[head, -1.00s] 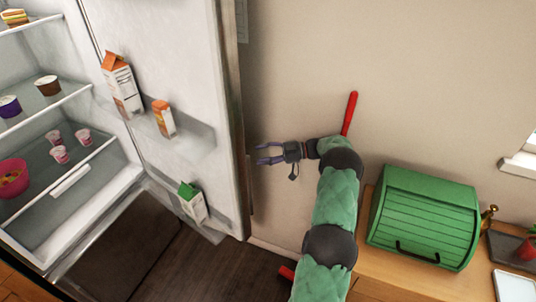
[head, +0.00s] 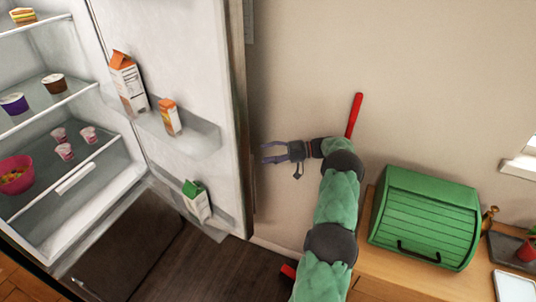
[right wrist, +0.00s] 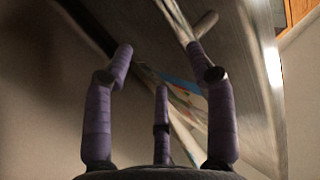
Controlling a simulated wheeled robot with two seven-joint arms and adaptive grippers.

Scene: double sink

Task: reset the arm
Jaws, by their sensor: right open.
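My right arm reaches up from the bottom of the head view in green sleeves. Its gripper (head: 272,153) is open and empty, pointing left just beside the edge of the open fridge door (head: 190,60). In the right wrist view the purple-wrapped fingers (right wrist: 160,85) stand apart with nothing between them. Behind them, blurred, is a grey panel (right wrist: 250,90) with colourful flat pieces on it. I cannot tell from these views whether a finger touches the door. My left gripper is not in view.
The fridge stands open at the left, with cartons (head: 128,85) in its door racks and a pink bowl (head: 16,176) on a shelf. A green bread box (head: 424,217) sits on the wooden counter (head: 375,285) at the right. A red handle-like bar (head: 354,114) shows behind my arm. The wall above is bare.

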